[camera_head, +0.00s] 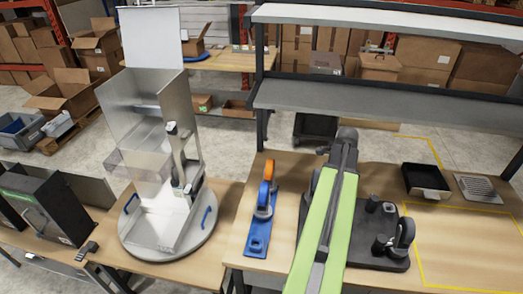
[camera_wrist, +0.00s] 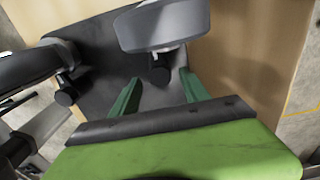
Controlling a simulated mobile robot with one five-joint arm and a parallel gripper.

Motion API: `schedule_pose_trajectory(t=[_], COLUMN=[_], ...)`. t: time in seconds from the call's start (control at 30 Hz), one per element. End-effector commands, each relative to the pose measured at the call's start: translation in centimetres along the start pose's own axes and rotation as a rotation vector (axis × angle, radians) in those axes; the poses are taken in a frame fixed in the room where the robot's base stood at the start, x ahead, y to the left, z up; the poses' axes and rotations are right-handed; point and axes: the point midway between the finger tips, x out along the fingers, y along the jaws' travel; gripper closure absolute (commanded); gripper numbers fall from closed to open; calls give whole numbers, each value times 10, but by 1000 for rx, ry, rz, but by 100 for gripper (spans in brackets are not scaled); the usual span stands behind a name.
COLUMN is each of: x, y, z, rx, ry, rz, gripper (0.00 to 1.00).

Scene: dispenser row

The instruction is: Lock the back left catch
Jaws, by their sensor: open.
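A small black knob (camera_wrist: 160,74) shows between and beyond the fingertips, below a grey rounded part (camera_wrist: 165,25). A black lever-like part (camera_wrist: 30,66) with another knob (camera_wrist: 67,92) is at left. I cannot tell whether any catch is locked.
A black tray (camera_head: 427,181) and a grille (camera_head: 478,189) stand at right, behind a yellow outlined area (camera_head: 465,245) that is clear. Grey shelves (camera_head: 390,103) overhang the table's back. A clear-sided dispenser (camera_head: 150,150) stands left.

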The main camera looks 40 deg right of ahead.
Motion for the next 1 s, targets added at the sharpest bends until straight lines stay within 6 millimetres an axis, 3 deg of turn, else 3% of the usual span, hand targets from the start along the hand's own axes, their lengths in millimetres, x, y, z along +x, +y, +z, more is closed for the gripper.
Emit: schedule_pose_trajectory(t=[0.03, 0.67, 0.77, 1.0], x=[-29, -170, -160, -159], y=[0, 0, -2, -3], z=[0, 0, 21, 77], rx=[-1, -5, -77, -284], ry=[0, 0, 0, 2], rz=[0, 0, -2, -8], gripper=[46, 46, 46, 46])
